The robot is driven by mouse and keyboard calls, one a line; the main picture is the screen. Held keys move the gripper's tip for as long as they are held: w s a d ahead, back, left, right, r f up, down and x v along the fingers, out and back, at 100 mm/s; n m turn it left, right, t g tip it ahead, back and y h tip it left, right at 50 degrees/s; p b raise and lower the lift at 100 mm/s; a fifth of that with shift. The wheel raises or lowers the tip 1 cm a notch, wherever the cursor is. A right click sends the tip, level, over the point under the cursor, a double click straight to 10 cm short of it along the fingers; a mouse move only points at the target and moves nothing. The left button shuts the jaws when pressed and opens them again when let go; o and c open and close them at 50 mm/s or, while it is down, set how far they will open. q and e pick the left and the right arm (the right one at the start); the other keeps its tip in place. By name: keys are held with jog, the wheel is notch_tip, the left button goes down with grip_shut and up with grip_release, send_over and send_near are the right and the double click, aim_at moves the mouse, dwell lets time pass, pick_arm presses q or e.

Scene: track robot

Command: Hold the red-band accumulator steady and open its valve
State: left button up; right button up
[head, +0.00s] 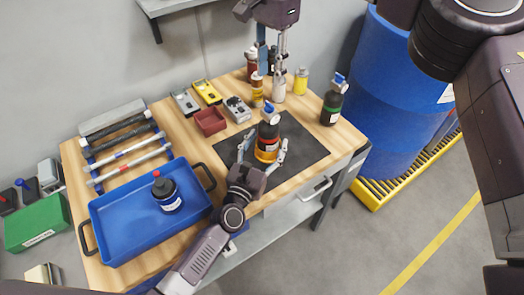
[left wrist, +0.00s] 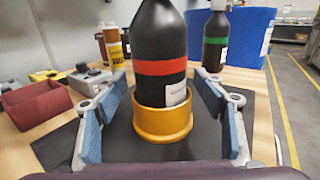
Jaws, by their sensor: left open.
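The red-band accumulator (head: 269,131) is a black bottle standing upright in a yellow-orange cup (head: 266,154) on the dark mat. Its valve (head: 268,107) is on top. In the left wrist view the bottle (left wrist: 158,30) and cup (left wrist: 162,122) stand between my fingers; the valve is out of frame. My left gripper (head: 263,148) is open, with a finger on each side of the cup and a visible gap on both sides. My right gripper (head: 273,62) points down near the table's back, beyond the accumulator; its fingers look apart.
A green-band bottle (head: 331,108) stands to the right. Several bottles, including a yellow one (head: 300,81), stand at the back. A red bin (head: 210,122) and small meters are left of the mat (head: 305,150). A blue tray (head: 125,246) holds a black bottle (head: 166,193).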

pick_arm(q)
jog(key=shift+w+d, duration=0.25)
jog(key=shift+w, duration=0.25)
